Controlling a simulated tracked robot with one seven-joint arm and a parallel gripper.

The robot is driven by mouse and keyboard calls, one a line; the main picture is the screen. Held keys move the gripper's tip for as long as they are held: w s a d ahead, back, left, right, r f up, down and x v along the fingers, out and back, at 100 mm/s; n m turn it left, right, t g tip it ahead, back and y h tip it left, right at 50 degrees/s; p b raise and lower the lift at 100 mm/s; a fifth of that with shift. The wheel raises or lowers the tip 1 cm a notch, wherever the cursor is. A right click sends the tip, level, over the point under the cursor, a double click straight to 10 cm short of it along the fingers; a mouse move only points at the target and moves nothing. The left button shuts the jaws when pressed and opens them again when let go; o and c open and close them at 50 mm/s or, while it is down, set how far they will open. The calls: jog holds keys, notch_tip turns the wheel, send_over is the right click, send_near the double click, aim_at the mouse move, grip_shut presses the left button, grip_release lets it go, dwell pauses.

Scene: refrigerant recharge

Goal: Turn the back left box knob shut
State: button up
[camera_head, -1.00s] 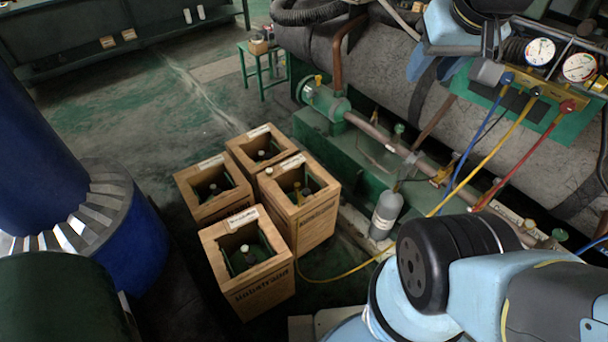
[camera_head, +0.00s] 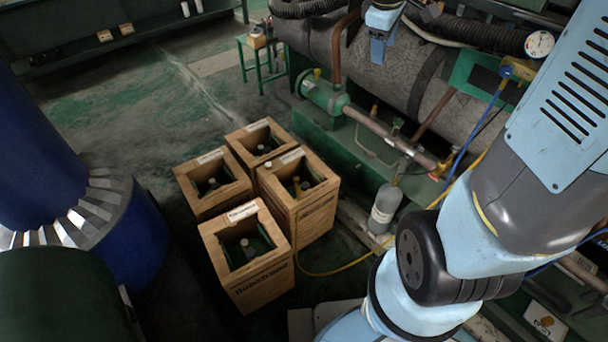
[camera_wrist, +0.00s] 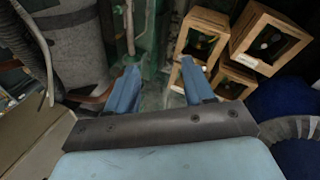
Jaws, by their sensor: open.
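Four open wooden boxes stand in a cluster on the floor in the head view: a rear box (camera_head: 239,143), a left box (camera_head: 191,208), a right box (camera_head: 312,222) and a front box (camera_head: 265,287). Small cylinder tops show inside them; the knob positions are too small to read. The rear and left boxes make up the far-left side of the cluster. My gripper (camera_head: 381,47) is high at the top of the head view, up and to the right of the boxes. In the wrist view its fingers (camera_wrist: 158,88) are apart and empty, with boxes beyond them (camera_wrist: 261,18).
A large wrapped tank (camera_head: 394,75) and green pipework (camera_head: 322,97) stand behind and right of the boxes. A grey bottle (camera_head: 385,209) and a yellow hose (camera_head: 342,271) are beside them. A blue column (camera_head: 35,150) stands left. A gauge (camera_head: 539,44) shows upper right.

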jog(key=w+a+f+n, duration=0.2)
jog(key=w+f+n, duration=0.4)
jog(key=w+f, duration=0.4)
jog(key=n+g+y, duration=0.2)
jog(key=n+g, duration=0.1)
jog(key=n, duration=1.3)
send_over(305, 185)
notch_tip(305, 185, down, 45)
jog(key=f, duration=1.3)
jog(key=shift+d, duration=0.2)
jog(key=shift+c, duration=0.2)
jog(key=c, duration=0.7)
jog(key=shift+a, duration=0.2)
jog(key=shift+c, duration=0.2)
jog(key=shift+d, duration=0.1)
